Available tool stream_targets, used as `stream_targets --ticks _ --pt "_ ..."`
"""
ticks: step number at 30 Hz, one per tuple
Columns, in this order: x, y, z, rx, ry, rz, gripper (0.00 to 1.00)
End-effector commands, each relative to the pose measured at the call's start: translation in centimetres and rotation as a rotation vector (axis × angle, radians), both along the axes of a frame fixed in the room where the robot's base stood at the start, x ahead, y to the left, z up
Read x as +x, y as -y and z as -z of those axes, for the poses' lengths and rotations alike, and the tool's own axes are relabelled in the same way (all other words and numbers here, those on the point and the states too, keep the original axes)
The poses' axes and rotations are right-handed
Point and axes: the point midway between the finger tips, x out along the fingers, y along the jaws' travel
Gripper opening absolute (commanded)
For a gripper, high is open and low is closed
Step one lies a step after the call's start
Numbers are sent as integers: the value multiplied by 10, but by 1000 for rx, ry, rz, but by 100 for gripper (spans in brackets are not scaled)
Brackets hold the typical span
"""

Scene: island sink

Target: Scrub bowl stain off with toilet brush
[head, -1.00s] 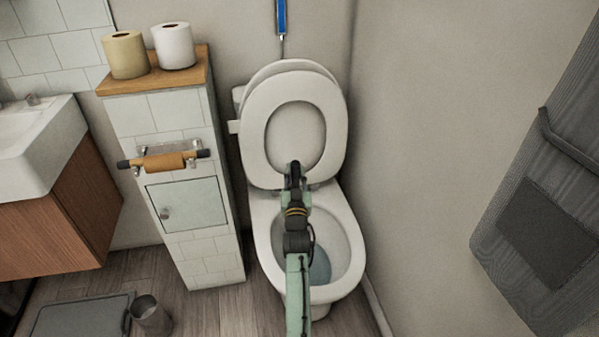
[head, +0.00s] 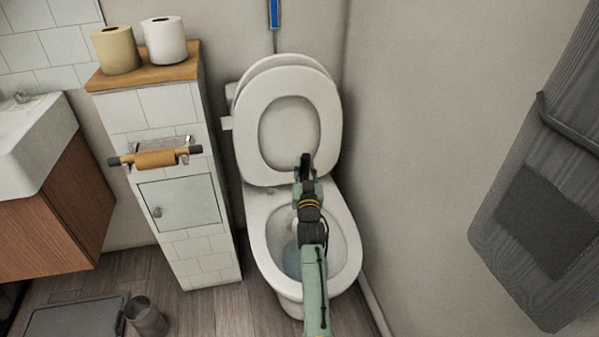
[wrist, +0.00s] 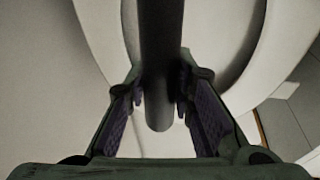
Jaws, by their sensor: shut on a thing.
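The toilet (head: 258,240) stands in the corner with its lid and seat (head: 250,140) raised. Its bowl is open, with bluish water (head: 292,262) at the bottom. My gripper (head: 305,165) is over the back part of the bowl, in front of the raised seat. In the wrist view my gripper (wrist: 160,95) is shut on a dark cylindrical handle (wrist: 160,45), taken to be the toilet brush. The brush head does not show in either view. My arm covers part of the bowl, and I cannot make out a stain.
A tiled cabinet (head: 185,255) with toilet rolls (head: 165,40) on top stands left of the toilet. A paper holder (head: 155,158) sticks out from it. A metal bin (head: 146,318) is on the floor at the left.

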Motion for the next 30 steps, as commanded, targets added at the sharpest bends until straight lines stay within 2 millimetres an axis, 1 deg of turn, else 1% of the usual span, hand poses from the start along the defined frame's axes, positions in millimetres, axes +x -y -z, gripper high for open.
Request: stream_targets --ticks 4,12,20,30 --pt "1 1 -1 -1 2 -1 0" --pt "-3 -16 -7 1 2 -3 0" --pt "-6 -23 -4 0 1 -1 0" --pt "-11 -45 -4 3 3 -4 0"
